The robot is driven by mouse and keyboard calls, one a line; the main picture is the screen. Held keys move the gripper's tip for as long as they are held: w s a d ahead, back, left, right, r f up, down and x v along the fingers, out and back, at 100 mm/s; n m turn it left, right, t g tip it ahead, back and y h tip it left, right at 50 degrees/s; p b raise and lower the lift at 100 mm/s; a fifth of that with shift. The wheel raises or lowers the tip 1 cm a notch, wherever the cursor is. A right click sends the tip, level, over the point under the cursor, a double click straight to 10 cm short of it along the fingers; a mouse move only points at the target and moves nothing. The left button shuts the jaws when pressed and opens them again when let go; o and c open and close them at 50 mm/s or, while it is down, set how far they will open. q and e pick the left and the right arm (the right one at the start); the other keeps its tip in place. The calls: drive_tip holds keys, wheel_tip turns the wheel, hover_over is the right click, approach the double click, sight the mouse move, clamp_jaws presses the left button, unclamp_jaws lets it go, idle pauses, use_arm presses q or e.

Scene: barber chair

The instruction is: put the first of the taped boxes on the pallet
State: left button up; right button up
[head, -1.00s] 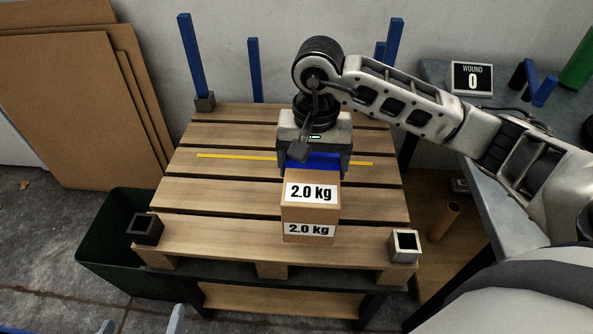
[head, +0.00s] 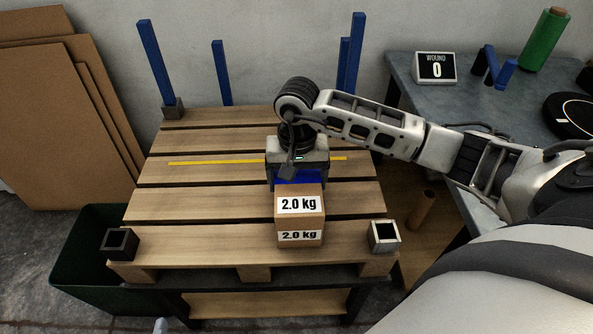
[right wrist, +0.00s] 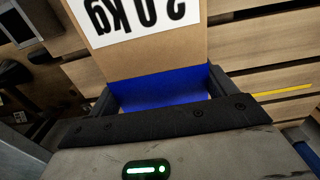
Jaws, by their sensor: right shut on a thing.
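A brown cardboard box (head: 301,222) with white "2.0 kg" labels is at the front of the wooden pallet (head: 210,244), right of its middle. It looks upright; I cannot tell whether its bottom touches the slats. My right gripper (head: 298,180) is behind the box and shut on it, with a blue surface between the jaws. In the right wrist view the box (right wrist: 150,62) shows its label upside down, and the jaws (right wrist: 160,98) flank the blue part. A small grey tip at the bottom edge of the head view may be my left gripper (head: 160,326); its jaws are hidden.
Blue posts (head: 157,62) stand behind the pallet, and square sockets (head: 119,243) mark its front corners. A yellow line (head: 215,162) crosses the slats. A grey table (head: 480,105) with a "WOUND 0" display (head: 435,67) is at right. A green bin (head: 75,262) stands at left.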

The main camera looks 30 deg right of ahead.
drive_tip(key=shift+w+r, duration=0.15)
drive_tip(key=shift+r, duration=0.05)
drive_tip(key=o, duration=1.6)
drive_tip(key=shift+f, duration=0.3)
drive_tip(key=o, duration=0.3)
drive_tip(key=shift+r, duration=0.25)
wheel_tip(320, 180, up, 12)
drive_tip(key=shift+f+p, duration=0.1)
drive_tip(key=shift+p, duration=0.25)
